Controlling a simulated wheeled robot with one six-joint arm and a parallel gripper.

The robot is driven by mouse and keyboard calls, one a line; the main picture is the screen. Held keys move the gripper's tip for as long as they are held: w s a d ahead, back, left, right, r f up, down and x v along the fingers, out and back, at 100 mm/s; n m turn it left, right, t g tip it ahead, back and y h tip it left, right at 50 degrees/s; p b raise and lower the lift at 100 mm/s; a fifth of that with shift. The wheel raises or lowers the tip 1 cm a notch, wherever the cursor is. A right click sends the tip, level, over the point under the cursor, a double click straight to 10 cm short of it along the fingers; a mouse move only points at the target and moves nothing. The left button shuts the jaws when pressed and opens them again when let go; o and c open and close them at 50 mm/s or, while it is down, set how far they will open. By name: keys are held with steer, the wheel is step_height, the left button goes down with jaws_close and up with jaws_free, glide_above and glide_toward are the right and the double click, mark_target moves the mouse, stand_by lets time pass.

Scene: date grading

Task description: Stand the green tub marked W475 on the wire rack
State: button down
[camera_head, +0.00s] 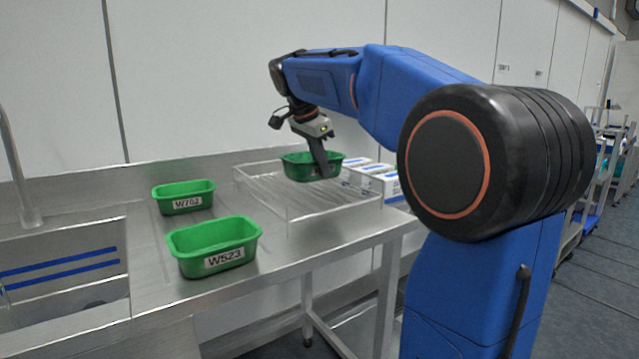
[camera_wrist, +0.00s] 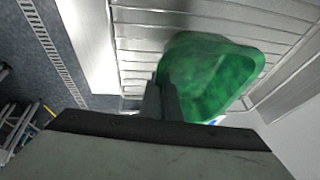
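A green tub (camera_head: 297,167) is at my gripper (camera_head: 322,165), over the wire rack (camera_head: 262,194). Its marking is not readable in either view. In the wrist view the tub (camera_wrist: 205,75) shows its open inside, and the fingers (camera_wrist: 160,98) are close together at its near wall, pinching it. The rack's bars (camera_wrist: 140,45) lie beyond the tub. I cannot tell whether the tub touches the bars.
A green tub marked W702 (camera_head: 184,197) and one marked W523 (camera_head: 214,247) stand on the steel table left of the rack. White boxes (camera_head: 378,180) stand right of it. A sink (camera_head: 65,270) is at the left.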

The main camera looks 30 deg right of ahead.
steer(key=shift+f, duration=2.15)
steer(key=shift+f, duration=0.1)
steer(key=c, duration=2)
jaws_free()
steer(key=v, duration=1.2)
steer(key=shift+s+d, duration=0.1)
steer(key=shift+s, duration=0.05)
